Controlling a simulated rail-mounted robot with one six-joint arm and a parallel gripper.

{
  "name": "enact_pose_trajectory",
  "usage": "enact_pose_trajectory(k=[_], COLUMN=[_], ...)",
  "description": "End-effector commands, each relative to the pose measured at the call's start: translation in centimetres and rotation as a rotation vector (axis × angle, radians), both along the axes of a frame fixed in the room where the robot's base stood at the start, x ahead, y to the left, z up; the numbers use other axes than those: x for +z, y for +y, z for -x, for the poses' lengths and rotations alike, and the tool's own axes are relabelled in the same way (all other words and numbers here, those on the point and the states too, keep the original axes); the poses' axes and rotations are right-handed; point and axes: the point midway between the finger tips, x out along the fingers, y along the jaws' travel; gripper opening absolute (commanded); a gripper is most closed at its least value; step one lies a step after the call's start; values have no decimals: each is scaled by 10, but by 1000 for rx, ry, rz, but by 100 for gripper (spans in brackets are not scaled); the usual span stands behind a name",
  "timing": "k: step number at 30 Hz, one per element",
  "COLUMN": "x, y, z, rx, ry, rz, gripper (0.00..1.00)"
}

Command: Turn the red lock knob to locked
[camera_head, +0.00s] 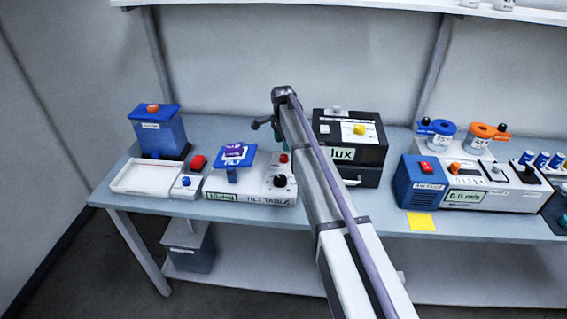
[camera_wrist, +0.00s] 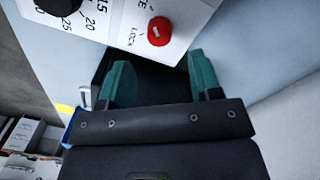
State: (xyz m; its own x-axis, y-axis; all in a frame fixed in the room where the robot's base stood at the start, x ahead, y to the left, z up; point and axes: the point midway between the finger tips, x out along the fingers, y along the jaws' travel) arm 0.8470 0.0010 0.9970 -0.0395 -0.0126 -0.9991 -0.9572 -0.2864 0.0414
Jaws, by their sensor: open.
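The red lock knob (camera_wrist: 159,31) is round, with a short white mark, and sits on a white panel beside printed "LOCK" lettering. Another label beside it is cut off by the picture edge. In the head view the red knob (camera_head: 283,158) is at the right end of the white tilt table unit (camera_head: 250,197), above a black knob (camera_head: 280,181). My gripper (camera_wrist: 158,66) is open and empty, its two teal fingers apart. The knob appears just beyond the fingertips, about midway between them, and not touched. I cannot tell which setting the mark points to.
The black knob with its number scale also shows in the wrist view (camera_wrist: 62,5). A black lux box (camera_head: 350,150) stands right of the tilt table. A red button box (camera_head: 197,162) and white tray (camera_head: 147,178) stand to its left. My arm crosses the bench middle.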

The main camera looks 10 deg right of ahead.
Motion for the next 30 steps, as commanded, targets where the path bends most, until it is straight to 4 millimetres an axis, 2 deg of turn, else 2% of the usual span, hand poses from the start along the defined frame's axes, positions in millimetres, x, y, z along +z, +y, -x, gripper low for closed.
enact_pose_trajectory(k=[1,4,7,17,30], x=[-27,-49,-63,-64,-64], y=[0,-1,-1,-1,-1], z=[1,2,2,3,3], rx=[0,0,0,1,1], ry=[0,0,0,0,0], rz=[0,0,0,0,0], gripper=[58,58,58,58,16])
